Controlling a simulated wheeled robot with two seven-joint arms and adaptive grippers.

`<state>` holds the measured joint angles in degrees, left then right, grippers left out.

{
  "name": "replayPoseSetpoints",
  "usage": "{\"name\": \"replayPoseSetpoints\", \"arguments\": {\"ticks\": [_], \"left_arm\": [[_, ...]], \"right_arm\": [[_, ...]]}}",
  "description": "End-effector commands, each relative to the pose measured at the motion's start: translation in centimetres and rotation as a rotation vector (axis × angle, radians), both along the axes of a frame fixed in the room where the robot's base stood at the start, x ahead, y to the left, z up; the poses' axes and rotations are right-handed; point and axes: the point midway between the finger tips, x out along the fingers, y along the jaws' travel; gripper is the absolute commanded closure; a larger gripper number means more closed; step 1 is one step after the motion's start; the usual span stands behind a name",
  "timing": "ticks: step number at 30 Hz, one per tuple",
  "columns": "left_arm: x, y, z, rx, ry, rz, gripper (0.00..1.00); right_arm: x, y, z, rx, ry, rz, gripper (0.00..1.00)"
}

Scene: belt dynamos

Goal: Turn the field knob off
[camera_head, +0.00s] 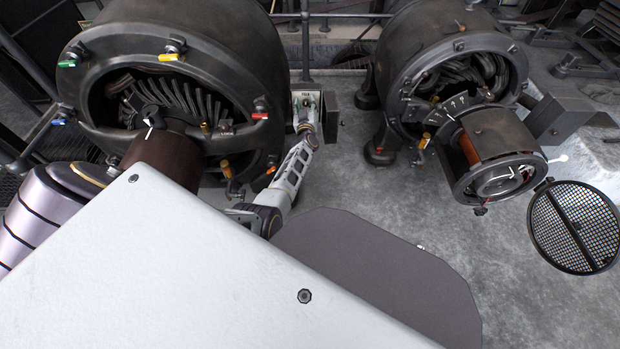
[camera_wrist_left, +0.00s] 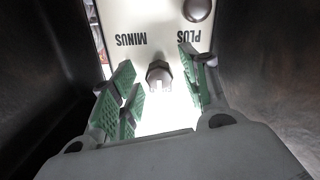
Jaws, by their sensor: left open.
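A pale control panel (camera_head: 302,98) is on the right side of the left dynamo, with a small dark label too fine to read from the head. My left gripper (camera_head: 307,127) reaches up to it. In the left wrist view the panel (camera_wrist_left: 120,20) carries upside-down words PLUS and MINUS. A small dark knob (camera_wrist_left: 159,72) with a light mark sits between the green-padded fingers of my left gripper (camera_wrist_left: 155,80), which are open on either side of it. A larger round dark part (camera_wrist_left: 198,9) is at the top. No FIELD label is legible. My right gripper is not in view.
The left dynamo (camera_head: 245,50) stands close to my left arm. A second dynamo (camera_head: 425,50) is at the right, with a round mesh cover (camera_head: 574,227) beside it. Dark side walls flank the fingers in the wrist view. Grey floor (camera_head: 345,180) lies open between the machines.

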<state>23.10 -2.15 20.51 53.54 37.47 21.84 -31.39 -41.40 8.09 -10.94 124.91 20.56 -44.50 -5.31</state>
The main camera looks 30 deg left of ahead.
Motion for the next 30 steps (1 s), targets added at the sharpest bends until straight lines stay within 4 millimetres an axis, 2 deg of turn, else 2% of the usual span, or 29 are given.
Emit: {"name": "replayPoseSetpoints", "arguments": {"ticks": [19, 30], "left_arm": [[0.05, -0.11, -0.02, 0.264, 0.161, -0.001, 0.54], [0.05, -0.12, -0.04, 0.345, 0.213, 0.0, 0.54]], "right_arm": [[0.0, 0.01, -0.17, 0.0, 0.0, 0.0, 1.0], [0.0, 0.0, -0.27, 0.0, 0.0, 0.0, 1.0]]}}
